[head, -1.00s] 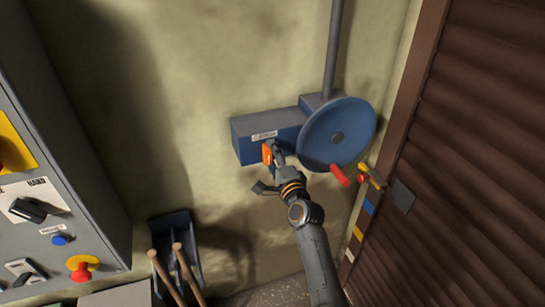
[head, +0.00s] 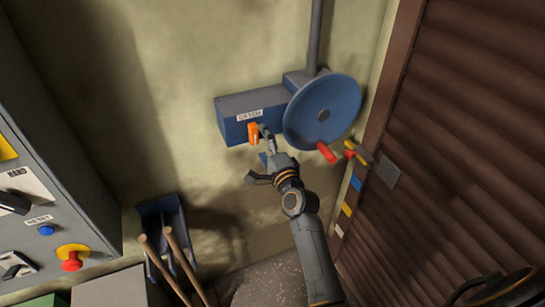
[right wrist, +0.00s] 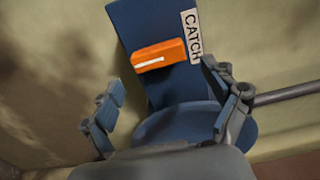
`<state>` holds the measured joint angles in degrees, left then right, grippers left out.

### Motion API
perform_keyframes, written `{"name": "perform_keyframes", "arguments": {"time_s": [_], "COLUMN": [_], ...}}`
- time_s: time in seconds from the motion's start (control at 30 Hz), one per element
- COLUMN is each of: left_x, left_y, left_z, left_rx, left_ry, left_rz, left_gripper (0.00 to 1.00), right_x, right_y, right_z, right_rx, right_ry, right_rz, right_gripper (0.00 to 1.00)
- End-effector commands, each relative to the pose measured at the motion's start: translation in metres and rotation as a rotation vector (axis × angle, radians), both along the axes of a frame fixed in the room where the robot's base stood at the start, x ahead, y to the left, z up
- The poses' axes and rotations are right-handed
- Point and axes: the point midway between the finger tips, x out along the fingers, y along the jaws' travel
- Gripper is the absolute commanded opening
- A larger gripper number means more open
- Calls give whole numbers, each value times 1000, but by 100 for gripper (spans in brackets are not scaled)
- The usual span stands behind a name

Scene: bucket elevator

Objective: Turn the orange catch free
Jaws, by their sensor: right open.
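The orange catch (head: 253,133) is a small lever on the front of a blue box on the wall, under a white CATCH label (head: 249,115). In the right wrist view the catch (right wrist: 160,54) carries a white line and lies ahead of the spread fingers, nearer the label side. My right gripper (head: 259,154) is open below and beside the catch in the head view, one finger close to its right side. In the right wrist view the gripper (right wrist: 165,88) has nothing between its fingers. Contact with the catch cannot be told. My left gripper is out of view.
A blue handwheel (head: 322,113) with a red handle (head: 326,153) sits just right of the box. A brown slatted shutter (head: 450,140) stands at right.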

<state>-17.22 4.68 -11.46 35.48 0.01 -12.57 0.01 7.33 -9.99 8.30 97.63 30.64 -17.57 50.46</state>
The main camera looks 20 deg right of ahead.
Motion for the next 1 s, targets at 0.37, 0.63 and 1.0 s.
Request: {"name": "perform_keyframes", "arguments": {"time_s": [0.37,0.63,1.0], "left_x": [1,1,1], "left_y": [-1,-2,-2], "left_z": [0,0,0], "left_rx": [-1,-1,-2], "left_ry": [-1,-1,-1], "left_rz": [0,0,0], "left_gripper": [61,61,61], "right_x": [-74,-86,-86], "right_y": [-3,-3,-3], "right_z": [-1,0,0], "right_rx": [0,1,0], "right_ry": [2,1,1], "right_rz": [0,0,0], "right_gripper": [87,87,87]}}
